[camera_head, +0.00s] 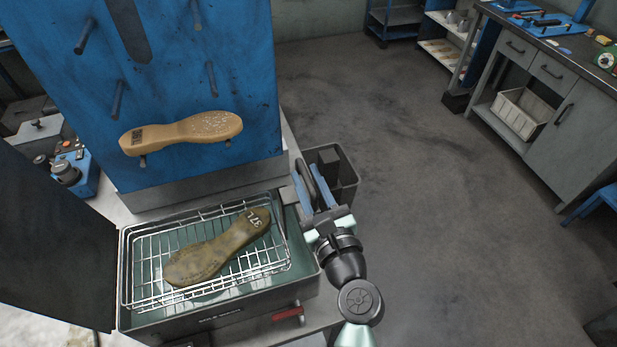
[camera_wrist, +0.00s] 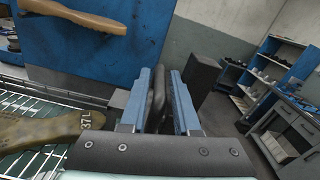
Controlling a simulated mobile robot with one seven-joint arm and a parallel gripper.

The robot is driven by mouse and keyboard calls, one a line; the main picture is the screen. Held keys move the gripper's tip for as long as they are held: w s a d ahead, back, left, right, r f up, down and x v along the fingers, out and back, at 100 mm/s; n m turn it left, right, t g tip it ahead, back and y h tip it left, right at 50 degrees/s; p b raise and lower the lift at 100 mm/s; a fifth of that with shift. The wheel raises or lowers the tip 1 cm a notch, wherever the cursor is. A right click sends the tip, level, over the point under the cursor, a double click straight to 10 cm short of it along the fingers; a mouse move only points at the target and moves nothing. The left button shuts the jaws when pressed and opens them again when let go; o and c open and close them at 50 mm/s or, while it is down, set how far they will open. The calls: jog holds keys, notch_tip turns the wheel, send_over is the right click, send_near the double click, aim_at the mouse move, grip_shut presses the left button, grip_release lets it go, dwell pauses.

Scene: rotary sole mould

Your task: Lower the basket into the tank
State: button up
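The wire basket (camera_head: 146,268) lies level at the mouth of the grey tank (camera_head: 220,322), with greenish liquid visible through its mesh. It also shows at the left of the wrist view (camera_wrist: 22,100). A dark upright loop handle (camera_wrist: 158,98) stands between the fingers, close to the left one, with a narrow gap towards the right one. What the handle joins to is hidden.
A blue panel (camera_head: 195,60) with pegs stands behind the tank, a tan sole (camera_head: 182,132) resting on its pegs. A dark bin (camera_head: 345,170) stands behind my gripper. A dark panel (camera_head: 55,250) is at the tank's left. The floor to the right is clear.

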grip_shut()
dwell(1.4)
